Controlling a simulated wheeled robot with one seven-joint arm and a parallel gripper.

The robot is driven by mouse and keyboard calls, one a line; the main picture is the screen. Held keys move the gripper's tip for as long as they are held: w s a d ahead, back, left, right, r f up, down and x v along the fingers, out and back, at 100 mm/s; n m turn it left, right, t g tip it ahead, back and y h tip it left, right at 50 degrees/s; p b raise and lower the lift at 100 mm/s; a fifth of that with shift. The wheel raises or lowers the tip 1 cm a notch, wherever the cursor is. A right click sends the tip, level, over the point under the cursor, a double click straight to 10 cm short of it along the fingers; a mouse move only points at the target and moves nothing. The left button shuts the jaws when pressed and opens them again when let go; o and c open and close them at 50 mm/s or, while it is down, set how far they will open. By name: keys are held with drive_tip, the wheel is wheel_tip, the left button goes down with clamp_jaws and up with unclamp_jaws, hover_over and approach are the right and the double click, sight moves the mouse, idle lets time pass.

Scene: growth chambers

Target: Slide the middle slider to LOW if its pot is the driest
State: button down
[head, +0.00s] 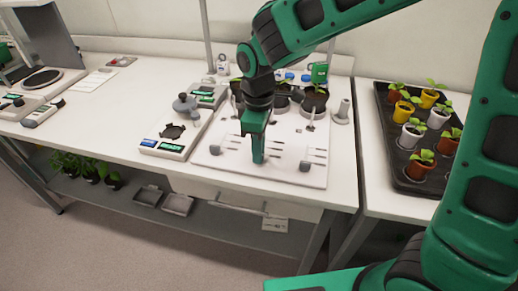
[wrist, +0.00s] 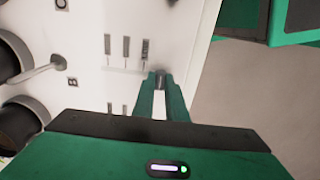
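The white slider board (head: 225,170) lies on the bench with dark round pots (head: 315,100) along its back. My gripper (head: 257,160) points down at the middle of the board and hides the middle slider in the head view. A grey left knob (head: 215,149) and a grey right knob (head: 305,166) show on either side. In the wrist view my fingers (wrist: 160,78) have a grey slider knob (wrist: 160,82) between their tips, with no clear gap beside it. A dark pot (wrist: 12,125) and a thin probe (wrist: 42,70) show at left, near a label B.
A scale-like device (head: 162,148) with a green display stands left of the board. A black tray (head: 385,125) of potted seedlings is on the right bench. A grey stand (head: 341,112) is at the board's back right. The bench's front edge is close.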

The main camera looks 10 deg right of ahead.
drive_tip(key=shift+w+d, duration=0.3)
drive_tip(key=shift+w, duration=0.45)
drive_tip(key=shift+w+d, duration=0.25)
drive_tip(key=shift+w, duration=0.45)
drive_tip(key=c, duration=1.8)
unclamp_jaws()
drive_tip(key=shift+o, duration=0.2)
wheel_tip(320, 180, up, 11)
drive_tip(key=shift+f, duration=0.1)
